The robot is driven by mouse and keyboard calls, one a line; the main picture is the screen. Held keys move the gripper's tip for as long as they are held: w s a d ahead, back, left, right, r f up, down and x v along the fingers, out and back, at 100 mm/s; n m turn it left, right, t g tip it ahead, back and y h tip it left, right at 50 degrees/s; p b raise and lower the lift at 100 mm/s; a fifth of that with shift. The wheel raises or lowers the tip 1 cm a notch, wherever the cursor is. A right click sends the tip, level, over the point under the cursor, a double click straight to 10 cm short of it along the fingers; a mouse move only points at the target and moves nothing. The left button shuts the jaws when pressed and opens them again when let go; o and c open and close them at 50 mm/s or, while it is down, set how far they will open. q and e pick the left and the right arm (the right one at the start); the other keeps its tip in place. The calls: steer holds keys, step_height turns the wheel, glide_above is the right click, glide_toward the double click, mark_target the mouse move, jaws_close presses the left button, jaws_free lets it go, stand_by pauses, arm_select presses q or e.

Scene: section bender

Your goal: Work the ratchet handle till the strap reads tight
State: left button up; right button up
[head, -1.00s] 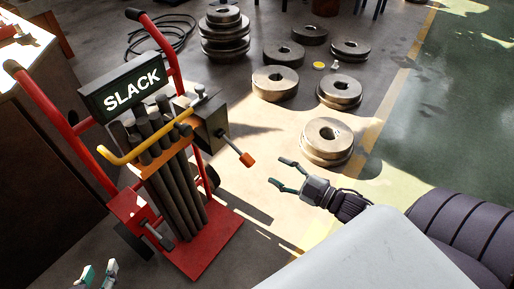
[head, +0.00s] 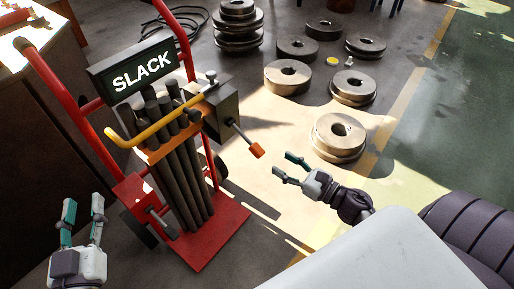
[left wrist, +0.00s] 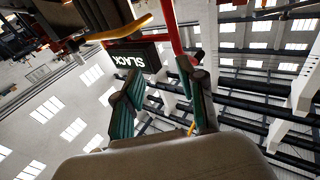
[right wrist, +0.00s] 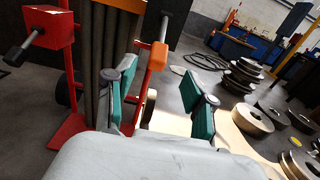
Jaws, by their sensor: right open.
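A red hand truck (head: 60,104) carries a bundle of grey bars (head: 184,185) held by an orange strap (head: 170,147). A dark sign (head: 137,76) on it reads SLACK; it also shows in the left wrist view (left wrist: 131,58). A grey ratchet box (head: 222,108) sits at the bundle's right, with a handle ending in an orange grip (head: 257,150). My right gripper (head: 283,166) is open and empty, a little right of and below the orange grip. The grip shows in the right wrist view (right wrist: 157,56). My left gripper (head: 83,210) is open and empty, left of the truck's base.
A yellow bar (head: 150,133) juts from the truck's front. Several steel rolls (head: 338,133) lie on the floor behind and right. A workbench (head: 40,85) stands at the left.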

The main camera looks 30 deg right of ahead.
mark_target(259, 149)
steer(key=x, duration=0.9)
steer(key=shift+w+a, duration=0.1)
steer(key=shift+w, duration=0.1)
arm_select(q)
step_height(259, 149, up, 2)
steer(key=shift+s+d+r+t, duration=0.1)
steer(key=shift+t, duration=0.6)
arm_select(e)
steer(key=shift+w+a, duration=0.2)
steer(key=shift+w, duration=0.2)
jaws_close()
